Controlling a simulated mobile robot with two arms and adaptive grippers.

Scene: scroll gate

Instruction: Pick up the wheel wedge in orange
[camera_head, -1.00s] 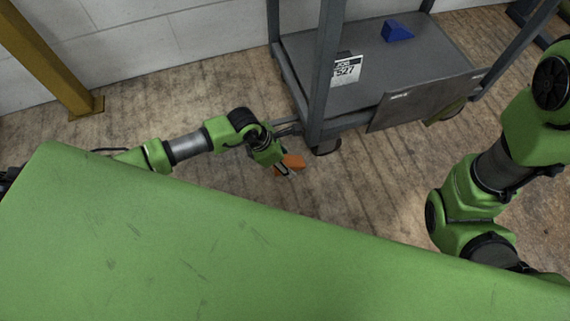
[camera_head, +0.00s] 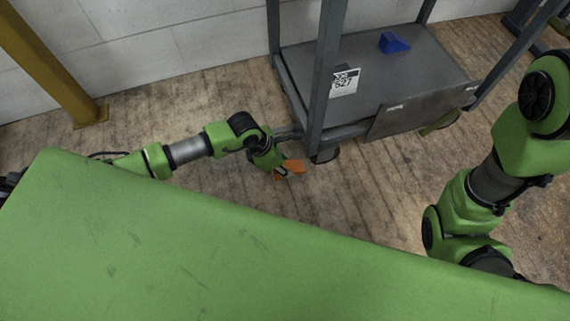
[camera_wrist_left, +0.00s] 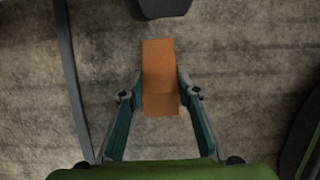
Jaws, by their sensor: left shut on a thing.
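The orange wheel wedge (camera_head: 294,166) is low near the wooden floor, beside the front left leg of the grey cart. My left gripper (camera_head: 284,173) is at the wedge. In the left wrist view the orange wedge (camera_wrist_left: 160,78) lies between the two fingers of my left gripper (camera_wrist_left: 160,97), which is shut on it with a finger along each side. Whether the wedge touches the floor cannot be told. My right arm (camera_head: 490,185) shows at the right, but its gripper is out of view.
The grey cart (camera_head: 440,75) stands close behind the left gripper, with a caster (camera_head: 325,154) right beside the wedge. A blue wedge (camera_head: 393,43) lies on its shelf. A yellow post (camera_head: 50,65) stands at the far left. Floor between post and cart is clear.

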